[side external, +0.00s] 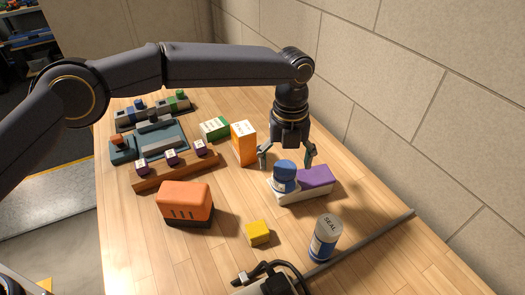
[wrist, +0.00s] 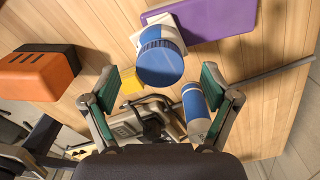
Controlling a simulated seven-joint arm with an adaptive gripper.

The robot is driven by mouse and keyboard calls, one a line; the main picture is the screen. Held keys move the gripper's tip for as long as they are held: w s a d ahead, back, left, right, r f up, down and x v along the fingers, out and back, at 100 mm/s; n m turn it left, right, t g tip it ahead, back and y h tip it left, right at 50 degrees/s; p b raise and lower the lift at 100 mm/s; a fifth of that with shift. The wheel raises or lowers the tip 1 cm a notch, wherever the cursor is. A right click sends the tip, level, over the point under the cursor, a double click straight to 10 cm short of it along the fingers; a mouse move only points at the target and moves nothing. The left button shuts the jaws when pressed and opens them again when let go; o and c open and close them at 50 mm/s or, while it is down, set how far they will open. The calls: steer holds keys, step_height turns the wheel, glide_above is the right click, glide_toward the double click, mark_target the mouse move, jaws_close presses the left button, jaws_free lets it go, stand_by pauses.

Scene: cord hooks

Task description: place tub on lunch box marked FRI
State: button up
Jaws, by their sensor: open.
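A tub with a blue lid and white body (side external: 285,172) stands upright on the left end of a low white base, beside a purple block (side external: 316,177). In the wrist view the tub (wrist: 160,62) shows just beyond the fingertips, roughly centred between them. My gripper (side external: 287,158) is open and empty, above and around the tub's top, with its fingers apart from it; its spread fingers also show in the wrist view (wrist: 158,84). A green box (side external: 215,129) and an orange box (side external: 243,143) with white labelled tops stand behind to the left. I cannot read FRI on any box.
A bottle marked SEAL (side external: 325,238), a yellow cube (side external: 258,233) and an orange case (side external: 185,203) stand in front. A wooden rack (side external: 175,167) with small purple-topped pieces is at the left. A grey rail (side external: 375,235) runs along the right; a wall stands behind it.

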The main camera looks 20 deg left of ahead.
mark_target(285, 167)
step_height(285, 167, up, 7)
steer(key=shift+r, duration=0.15)
steer(key=s+a+r+n+t, duration=0.2)
steer(key=a+r+n, duration=0.6)
steer(key=a+r, duration=0.3)
steer(key=s+a+r+n+t, duration=0.1)
steer(key=s+a+r+n, duration=0.1)
steer(key=s+a+n, duration=0.4)
steer(key=s+a+r+n+t, duration=0.1)
steer(key=s+a+r+n, duration=0.2)
steer(key=a, duration=0.5)
steer(key=s+a+f+n, duration=0.3)
steer(key=s+a+n, duration=0.3)
steer(key=s+n, duration=0.1)
steer(key=s+a+f+n+t, duration=0.1)
steer(key=s+a+f+n, duration=0.3)
steer(key=s+n, duration=0.3)
steer(key=shift+s+a+f+n+t, duration=0.15)
steer(key=shift+s+a+n+t, duration=0.15)
steer(key=shift+a+n, duration=0.45)
